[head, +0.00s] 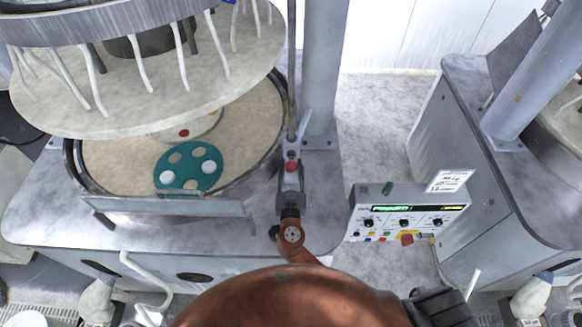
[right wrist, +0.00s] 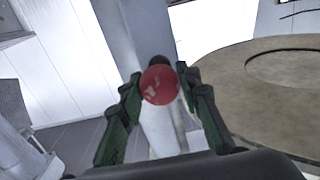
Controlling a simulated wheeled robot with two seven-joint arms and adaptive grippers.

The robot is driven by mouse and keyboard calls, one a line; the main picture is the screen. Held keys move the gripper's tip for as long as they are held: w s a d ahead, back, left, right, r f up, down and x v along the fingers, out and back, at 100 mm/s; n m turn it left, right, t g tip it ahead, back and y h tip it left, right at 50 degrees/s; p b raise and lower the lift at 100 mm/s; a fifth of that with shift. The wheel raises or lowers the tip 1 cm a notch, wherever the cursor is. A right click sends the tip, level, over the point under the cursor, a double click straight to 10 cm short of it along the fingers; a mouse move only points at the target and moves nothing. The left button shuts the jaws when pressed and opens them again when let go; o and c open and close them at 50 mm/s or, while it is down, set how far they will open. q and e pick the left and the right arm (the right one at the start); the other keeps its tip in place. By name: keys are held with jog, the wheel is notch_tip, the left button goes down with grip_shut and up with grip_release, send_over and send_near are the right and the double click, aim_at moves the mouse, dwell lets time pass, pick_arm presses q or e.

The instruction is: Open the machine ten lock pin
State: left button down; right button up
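The lock pin shows as a red ball knob (right wrist: 159,85) on a dark neck above a pale post in the right wrist view. In the head view the red knob (head: 291,166) is small, beside the grey column at the machine's right edge. My right gripper (head: 291,182) is at the knob. In the right wrist view its green fingers stand apart on both sides of the knob. The knob is between or just beyond the fingertips, and I see no clear contact. My left gripper is not in view.
A control box (head: 408,213) with a green display stands right of my right gripper. The round platen (head: 245,135) carries a teal disc (head: 188,167) on the left. An upper plate (head: 150,90) with hoses hangs above it. Another machine (head: 480,180) stands at right, past an open floor gap.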

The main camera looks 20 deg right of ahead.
grip_shut()
jog(key=shift+s+a+f, duration=0.1)
jog(key=shift+s, duration=0.05)
jog(key=b+v, duration=0.4)
jog(key=shift+s+f, duration=0.1)
jog(key=shift+s+a+b, duration=0.1)
jog(key=shift+s+b, duration=0.25)
jog(key=shift+b, duration=0.2)
